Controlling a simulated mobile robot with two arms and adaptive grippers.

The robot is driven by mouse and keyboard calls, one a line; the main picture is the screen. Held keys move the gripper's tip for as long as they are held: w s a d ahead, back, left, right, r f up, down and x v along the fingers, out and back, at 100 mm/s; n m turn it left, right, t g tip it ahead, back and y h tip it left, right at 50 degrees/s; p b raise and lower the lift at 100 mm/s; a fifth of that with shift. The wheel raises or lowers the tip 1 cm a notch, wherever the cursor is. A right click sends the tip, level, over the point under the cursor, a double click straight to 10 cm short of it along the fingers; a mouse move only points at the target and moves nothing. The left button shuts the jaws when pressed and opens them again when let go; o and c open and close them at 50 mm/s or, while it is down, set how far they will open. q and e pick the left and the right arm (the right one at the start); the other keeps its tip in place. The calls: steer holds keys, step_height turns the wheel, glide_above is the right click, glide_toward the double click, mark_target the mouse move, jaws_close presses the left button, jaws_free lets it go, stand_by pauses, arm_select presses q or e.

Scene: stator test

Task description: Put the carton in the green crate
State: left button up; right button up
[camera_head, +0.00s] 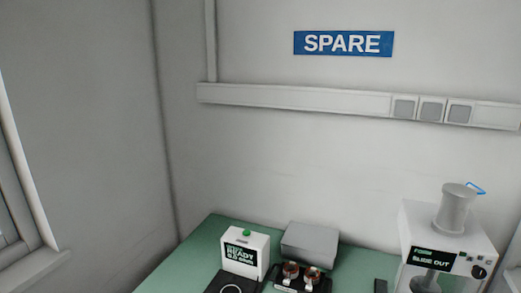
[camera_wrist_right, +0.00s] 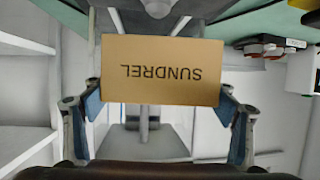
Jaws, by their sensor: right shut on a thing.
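A tan carton (camera_wrist_right: 160,85) marked "SUNDREL" fills the middle of the right wrist view, its lettering upside down. My right gripper (camera_wrist_right: 160,100) is shut on the carton, with a blue-padded finger at its left and right sides. Neither the carton nor any gripper shows in the head view. The green crate is not in view. My left gripper is not in view.
The head view shows a green bench top (camera_head: 205,243) with a white "READY" box (camera_head: 245,252), a grey box (camera_head: 310,244), a part with copper coils (camera_head: 303,277) and a white machine (camera_head: 447,245). A blue "SPARE" sign (camera_head: 343,43) hangs on the wall. White shelving (camera_wrist_right: 28,85) stands left in the wrist view.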

steer(key=s+a+r+n+g+y, duration=0.25)
steer(key=a+r+n+y, duration=0.25)
steer(key=a+r, duration=0.25)
steer(key=s+a+r+n+g+y, duration=0.1)
steer(key=s+a+r+n+y, duration=0.4)
steer(key=a, duration=0.4)
steer(key=s+a+r+n+g+y, duration=0.2)
steer(key=s+a+r+n+y, duration=0.15)
steer(key=a+r, duration=0.45)
step_height(320, 180, down, 9)
steer(key=b, duration=0.8)
steer(key=shift+w+a+b, duration=0.2)
steer(key=shift+w+b, duration=0.15)
steer(key=shift+w+r+y, duration=0.1)
steer(key=shift+y, duration=0.25)
steer(key=shift+f, duration=0.2)
steer(key=shift+r, duration=0.1)
